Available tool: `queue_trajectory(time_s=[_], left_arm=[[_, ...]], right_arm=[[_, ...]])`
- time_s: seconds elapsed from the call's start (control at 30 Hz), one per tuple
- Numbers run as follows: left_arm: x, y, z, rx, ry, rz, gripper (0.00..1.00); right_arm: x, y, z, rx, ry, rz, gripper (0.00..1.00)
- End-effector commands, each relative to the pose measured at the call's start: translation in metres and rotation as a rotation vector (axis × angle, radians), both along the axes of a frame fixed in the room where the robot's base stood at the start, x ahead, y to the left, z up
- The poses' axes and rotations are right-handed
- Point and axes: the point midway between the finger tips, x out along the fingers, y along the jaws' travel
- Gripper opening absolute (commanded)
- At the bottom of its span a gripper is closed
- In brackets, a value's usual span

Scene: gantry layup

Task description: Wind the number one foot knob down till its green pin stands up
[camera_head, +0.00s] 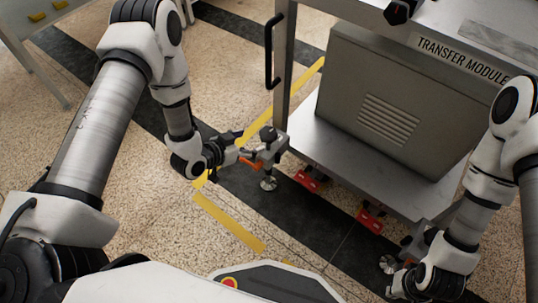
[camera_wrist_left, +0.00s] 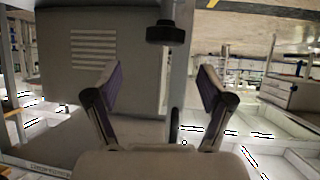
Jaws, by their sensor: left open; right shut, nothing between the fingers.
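The transfer module cart (camera_head: 375,105) is a grey cabinet on a metal frame. At its near left corner stands a levelling foot (camera_head: 268,183) with a round metal pad and a black knob (camera_head: 267,133) above it. My left gripper (camera_head: 238,147) is open just left of this knob. In the left wrist view, the black knob (camera_wrist_left: 165,34) lies beyond and between the spread fingers, apart from them. No number or green pin can be made out. My right gripper (camera_head: 408,280) is shut and empty, low beside another foot (camera_head: 388,264) at the cart's right corner.
An orange lever-like part (camera_head: 250,162) sits beside the left foot. Red parts (camera_head: 307,181) show under the cart's lower edge. A black handle (camera_head: 272,50) stands on the left upright. The speckled floor (camera_head: 240,50) left of the cart is open.

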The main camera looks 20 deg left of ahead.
Motion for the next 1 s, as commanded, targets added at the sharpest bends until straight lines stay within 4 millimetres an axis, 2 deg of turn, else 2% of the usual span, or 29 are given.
queue_trajectory(time_s=[0.03,0.1,0.27,0.6,0.9,0.97,1.0], left_arm=[[0.009,0.001,-0.020,-0.008,-0.049,-0.013,0.81],[0.016,0.000,-0.019,-0.017,-0.095,-0.029,0.81],[0.030,-0.007,-0.019,-0.019,-0.122,-0.044,0.81],[0.077,-0.033,-0.041,-0.019,-0.118,-0.040,0.81],[0.082,-0.036,-0.041,-0.020,-0.114,-0.039,0.81],[0.082,-0.036,-0.041,-0.020,-0.114,-0.039,0.60],[0.082,-0.036,-0.041,-0.019,-0.114,-0.038,0.46]], right_arm=[[0.000,0.000,-0.028,0.000,-0.001,0.000,0.00],[0.001,0.000,-0.034,0.000,-0.001,0.000,0.00],[0.001,0.000,-0.039,0.000,-0.002,0.001,0.00],[0.001,0.000,-0.063,0.000,-0.002,0.001,0.00],[0.001,0.000,-0.063,0.000,-0.002,0.001,0.00],[0.001,0.000,-0.063,0.000,-0.002,0.001,0.00],[0.001,0.000,-0.063,0.000,-0.002,0.001,0.00]])
